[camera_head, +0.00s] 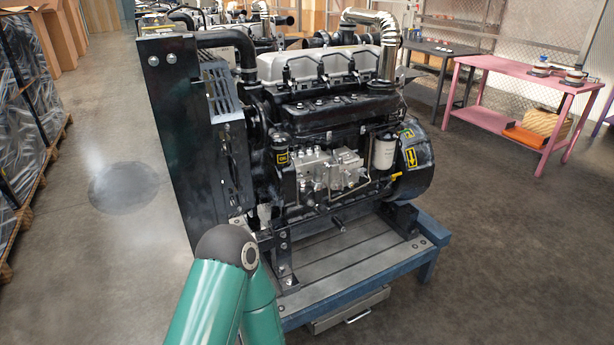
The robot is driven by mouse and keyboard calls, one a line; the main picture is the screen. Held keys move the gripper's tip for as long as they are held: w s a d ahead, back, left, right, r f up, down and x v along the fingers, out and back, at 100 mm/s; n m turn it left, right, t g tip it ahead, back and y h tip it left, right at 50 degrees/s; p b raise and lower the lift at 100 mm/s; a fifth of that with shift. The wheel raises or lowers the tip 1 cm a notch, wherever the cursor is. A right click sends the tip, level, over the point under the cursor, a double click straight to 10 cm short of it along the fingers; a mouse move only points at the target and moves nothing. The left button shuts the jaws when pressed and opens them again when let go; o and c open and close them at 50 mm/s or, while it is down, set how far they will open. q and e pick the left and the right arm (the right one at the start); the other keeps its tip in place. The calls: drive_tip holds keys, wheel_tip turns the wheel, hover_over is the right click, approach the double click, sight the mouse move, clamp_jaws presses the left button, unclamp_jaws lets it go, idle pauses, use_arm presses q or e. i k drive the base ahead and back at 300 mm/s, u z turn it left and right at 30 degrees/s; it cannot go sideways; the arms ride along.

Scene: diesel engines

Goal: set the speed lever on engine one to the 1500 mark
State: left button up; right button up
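A black and silver diesel engine (335,108) stands on a blue-edged stand (355,262) in the middle of the view. A silver fuel pump unit (335,168) is on its near side, beside a white filter (384,152). The speed lever and its 1500 mark are too small to tell at this distance. I cannot read a label that says which engine is number one. A green arm of mine with a dark joint rises at the bottom, in front of the stand's left corner. Neither of my grippers shows in the view.
A tall black radiator panel (175,130) stands at the engine's left end. A pink table (520,70) and a dark bench (442,48) stand at the back right. Wrapped goods (25,95) line the left side. The floor at the right front is clear.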

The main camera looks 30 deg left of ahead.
sight(350, 183)
drive_tip(key=u, duration=0.7)
drive_tip(key=i, duration=1)
drive_tip(key=u, duration=0.05)
